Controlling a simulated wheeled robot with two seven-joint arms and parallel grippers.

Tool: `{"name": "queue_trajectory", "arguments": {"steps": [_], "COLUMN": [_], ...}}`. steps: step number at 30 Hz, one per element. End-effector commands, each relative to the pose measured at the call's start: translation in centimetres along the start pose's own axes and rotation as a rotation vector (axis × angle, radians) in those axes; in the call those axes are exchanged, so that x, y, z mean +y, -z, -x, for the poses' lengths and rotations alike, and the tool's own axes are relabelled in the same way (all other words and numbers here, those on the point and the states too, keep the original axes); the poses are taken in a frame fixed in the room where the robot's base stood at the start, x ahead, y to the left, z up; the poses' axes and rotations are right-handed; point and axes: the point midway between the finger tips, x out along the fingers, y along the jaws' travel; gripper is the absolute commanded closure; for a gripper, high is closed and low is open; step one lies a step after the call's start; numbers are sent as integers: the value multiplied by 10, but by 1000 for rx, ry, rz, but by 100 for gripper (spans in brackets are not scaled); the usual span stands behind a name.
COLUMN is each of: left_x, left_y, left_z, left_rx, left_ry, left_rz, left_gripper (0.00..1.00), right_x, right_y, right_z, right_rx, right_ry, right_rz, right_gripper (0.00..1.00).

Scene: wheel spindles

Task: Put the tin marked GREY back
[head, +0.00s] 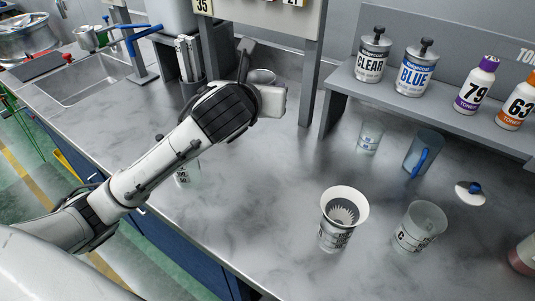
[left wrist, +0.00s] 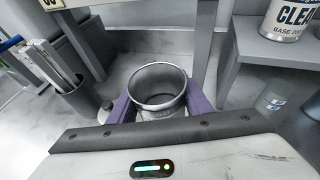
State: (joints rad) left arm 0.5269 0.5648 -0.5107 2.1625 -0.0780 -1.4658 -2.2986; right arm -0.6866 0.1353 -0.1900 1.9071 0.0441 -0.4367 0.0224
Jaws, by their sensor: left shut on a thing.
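My left gripper (left wrist: 158,110) is shut on an open, round metal container (left wrist: 158,83), with a purple finger on each side of it. The container's mouth faces up and looks empty; no lettering on it can be read. A tin marked CLEAR (head: 372,58) and a tin marked BLUE (head: 415,70) stand upright on the grey shelf (head: 345,91). I see no readable GREY label. My right gripper is out of view.
Two toner bottles, 79 (head: 476,85) and 63 (head: 516,104), stand right of the tins. A stick holder (left wrist: 82,95) stands left of the gripper.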

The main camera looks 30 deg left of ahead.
Motion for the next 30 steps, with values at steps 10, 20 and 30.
{"name": "queue_trajectory", "arguments": {"steps": [10, 20, 30], "left_x": [7, 7, 7], "left_y": [61, 90, 105], "left_z": [-34, -45, -52], "left_rx": [14, 12, 7], "left_ry": [-32, -31, -30], "left_rz": [0, -1, 0], "left_gripper": [84, 84, 84], "right_x": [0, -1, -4], "right_y": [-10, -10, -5], "right_z": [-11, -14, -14], "right_rx": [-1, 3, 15], "right_ry": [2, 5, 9], "right_rz": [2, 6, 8], "right_gripper": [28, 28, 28]}}
